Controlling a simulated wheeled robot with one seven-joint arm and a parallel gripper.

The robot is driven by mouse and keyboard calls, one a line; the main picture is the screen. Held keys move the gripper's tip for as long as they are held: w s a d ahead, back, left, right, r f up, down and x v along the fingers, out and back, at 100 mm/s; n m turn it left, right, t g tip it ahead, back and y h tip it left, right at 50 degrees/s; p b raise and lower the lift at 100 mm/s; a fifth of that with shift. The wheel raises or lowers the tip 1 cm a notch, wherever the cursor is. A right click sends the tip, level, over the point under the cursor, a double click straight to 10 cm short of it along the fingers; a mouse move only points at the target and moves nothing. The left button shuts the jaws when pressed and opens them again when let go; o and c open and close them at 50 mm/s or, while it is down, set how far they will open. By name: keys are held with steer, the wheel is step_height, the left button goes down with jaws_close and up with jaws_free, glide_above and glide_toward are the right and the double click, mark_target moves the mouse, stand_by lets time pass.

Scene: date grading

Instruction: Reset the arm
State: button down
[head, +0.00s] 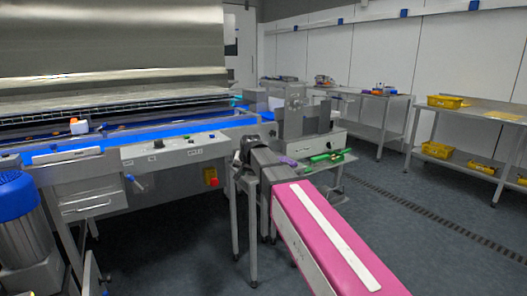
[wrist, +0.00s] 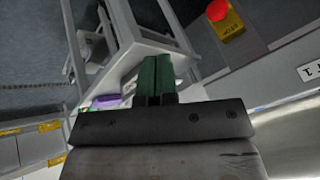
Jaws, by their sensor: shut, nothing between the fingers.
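My gripper (wrist: 156,64) shows in the wrist view with its two green fingers together and nothing between them. The fingers point over a pale grey stand or frame (wrist: 128,28); I cannot tell how far above it they are. In the head view my arm, pink with a white strip, reaches from the lower right toward the middle. Its dark far end is beside the machine, and the fingers cannot be made out there.
A machine with a blue belt (head: 150,136) and red stop button (head: 211,173) stands left. The button (wrist: 218,9) also shows in the wrist view. Purple (head: 287,161) and green (head: 325,156) items lie past my arm. Tables with a yellow crate (head: 444,102) stand right; floor there is open.

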steer(key=s+d+f+g+h, duration=0.1)
steer(key=s+d+f+g, duration=0.1)
steer(key=s+d+f, duration=0.9)
steer(key=s+d+f+n+g+h, duration=0.1)
steer(key=s+d+f+g+h, duration=0.1)
steer(key=s+d+f, duration=1)
steer(key=d+f+g, duration=0.1)
steer(key=d+f, duration=0.3)
steer(key=d, duration=0.1)
steer(key=shift+s, duration=0.1)
